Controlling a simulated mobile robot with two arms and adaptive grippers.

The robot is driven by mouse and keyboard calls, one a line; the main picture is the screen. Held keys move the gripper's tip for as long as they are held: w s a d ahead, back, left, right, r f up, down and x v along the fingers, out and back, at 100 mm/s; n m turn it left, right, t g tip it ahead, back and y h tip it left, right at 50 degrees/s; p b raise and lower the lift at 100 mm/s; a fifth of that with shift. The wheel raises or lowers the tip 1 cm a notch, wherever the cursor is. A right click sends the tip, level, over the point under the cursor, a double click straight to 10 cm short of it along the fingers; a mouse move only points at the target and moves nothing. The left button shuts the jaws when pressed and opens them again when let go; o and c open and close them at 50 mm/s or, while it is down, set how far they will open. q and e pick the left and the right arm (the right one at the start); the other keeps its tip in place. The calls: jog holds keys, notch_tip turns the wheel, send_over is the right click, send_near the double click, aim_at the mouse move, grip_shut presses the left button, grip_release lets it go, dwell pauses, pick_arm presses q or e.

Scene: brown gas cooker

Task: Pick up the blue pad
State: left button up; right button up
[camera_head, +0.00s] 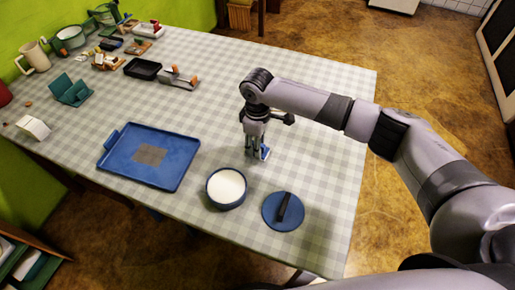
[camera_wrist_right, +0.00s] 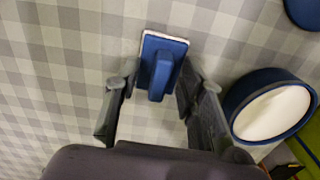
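The blue pad (camera_wrist_right: 164,58) is a small rectangle with a white edge and a raised blue handle, lying on the checked tablecloth. In the head view the pad (camera_head: 264,153) shows partly, just below my right gripper (camera_head: 256,152). In the right wrist view my right gripper (camera_wrist_right: 152,100) is open, with its fingers apart. The pad's handle end lies between the fingertips, with a gap on the left side; I cannot tell whether the right finger touches it. My left gripper is not in view.
A blue pot with white contents (camera_head: 226,187) and a blue lid with a dark handle (camera_head: 284,211) stand close by. A blue tray (camera_head: 178,172) lies to the left. Several small items crowd the table's far left. The table's right part (camera_head: 345,85) is clear.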

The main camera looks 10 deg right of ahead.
jog(key=shift+c, duration=0.3)
grip_shut()
dwell(0.3)
